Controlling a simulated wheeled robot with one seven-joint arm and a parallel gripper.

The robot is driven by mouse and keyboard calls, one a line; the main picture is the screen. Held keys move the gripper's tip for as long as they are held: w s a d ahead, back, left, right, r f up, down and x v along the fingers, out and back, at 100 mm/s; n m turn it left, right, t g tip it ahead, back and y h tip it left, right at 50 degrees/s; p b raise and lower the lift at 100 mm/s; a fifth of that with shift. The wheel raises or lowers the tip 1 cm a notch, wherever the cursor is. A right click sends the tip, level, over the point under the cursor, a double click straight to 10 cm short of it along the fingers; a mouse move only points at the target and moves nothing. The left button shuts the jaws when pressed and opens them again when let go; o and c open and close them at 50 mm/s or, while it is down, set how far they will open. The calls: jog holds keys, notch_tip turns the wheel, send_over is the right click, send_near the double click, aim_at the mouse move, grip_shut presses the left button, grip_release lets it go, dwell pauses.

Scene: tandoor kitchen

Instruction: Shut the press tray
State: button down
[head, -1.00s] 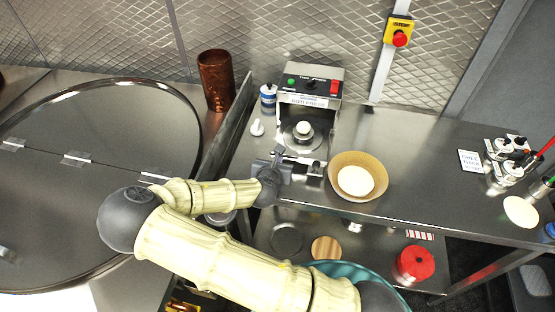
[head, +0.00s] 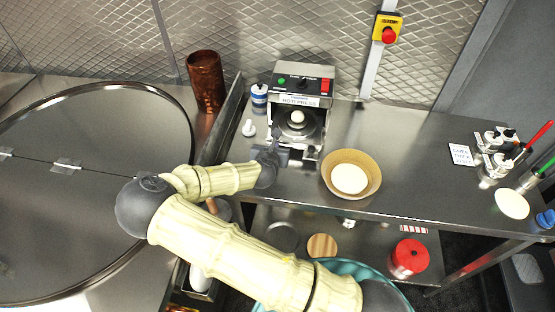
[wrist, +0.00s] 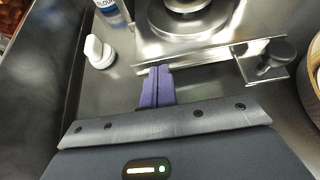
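The roti press (head: 303,88) stands at the back of the steel counter. Its metal tray (head: 312,140) sticks out of the front a little, with a pale dough ball (head: 297,117) on its round plate. In the wrist view the tray's front edge (wrist: 215,62) runs across the top, with a grey knob (wrist: 279,52) at its right. My gripper (head: 273,150) is in front of the tray. In the wrist view its fingers (wrist: 157,72) are together and empty, with tips at the tray's front edge, left of the knob. Whether they touch it is unclear.
A tan bowl (head: 373,188) with pale dough stands right of the tray. A white-and-blue bottle (head: 259,98) and a small white object (head: 249,128) stand left of the press. A dark upright panel (head: 222,120) rises beside the large round lid at left.

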aim_at(280, 123)
jog(key=w+d, duration=0.1)
jog(key=w, duration=0.6)
jog(key=w+d+b, duration=0.1)
jog(key=w, duration=0.2)
jog(key=shift+w+d, duration=0.25)
jog(key=shift+d, duration=0.05)
jog(key=shift+w+r, duration=0.1)
jog(key=shift+r, duration=0.15)
jog(key=shift+r, duration=0.1)
jog(key=shift+s+a+f, duration=0.15)
jog(key=shift+s+f, duration=0.05)
jog(key=shift+s, duration=0.1)
jog(key=s, duration=0.3)
jog(key=shift+a+f, duration=0.1)
jog(key=shift+a, duration=0.2)
jog(key=b+v, duration=0.2)
jog(key=v, duration=0.8)
jog(key=shift+s, duration=0.35)
jog(key=shift+w, duration=0.15)
